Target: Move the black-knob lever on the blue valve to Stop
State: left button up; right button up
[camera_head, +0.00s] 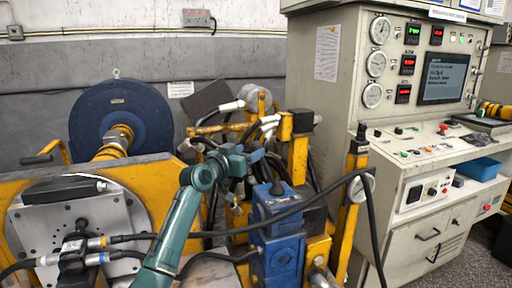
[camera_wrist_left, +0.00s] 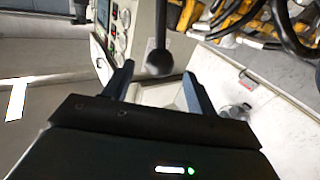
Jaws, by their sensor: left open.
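The blue valve (camera_head: 277,235) stands upright in the lower middle of the head view, with a dark boot on its top. My left gripper (camera_head: 268,166) is just above it, at the end of my green arm. In the left wrist view, the lever's black knob (camera_wrist_left: 158,63) hangs on a dark rod from the top of the picture. My left gripper (camera_wrist_left: 158,70) is open there, with one finger on each side of the knob and visible gaps. In the head view the knob is hard to make out behind the gripper. No Stop marking is readable. My right gripper is not in view.
Black hoses (camera_head: 330,193) cross in front of the valve. A yellow post (camera_head: 352,205) stands right of it, and yellow pipework lies behind. A grey control console (camera_head: 335,110) with gauges fills the right. A motor plate (camera_head: 75,215) is at the left.

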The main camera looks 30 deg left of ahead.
aim_at(252, 149)
pick_arm(q)
jog(key=shift+w+d, duration=0.15)
jog(key=shift+w, duration=1)
jog(key=shift+w+d, duration=0.15)
jog(key=shift+w, duration=0.95)
jog(key=shift+c, duration=0.4)
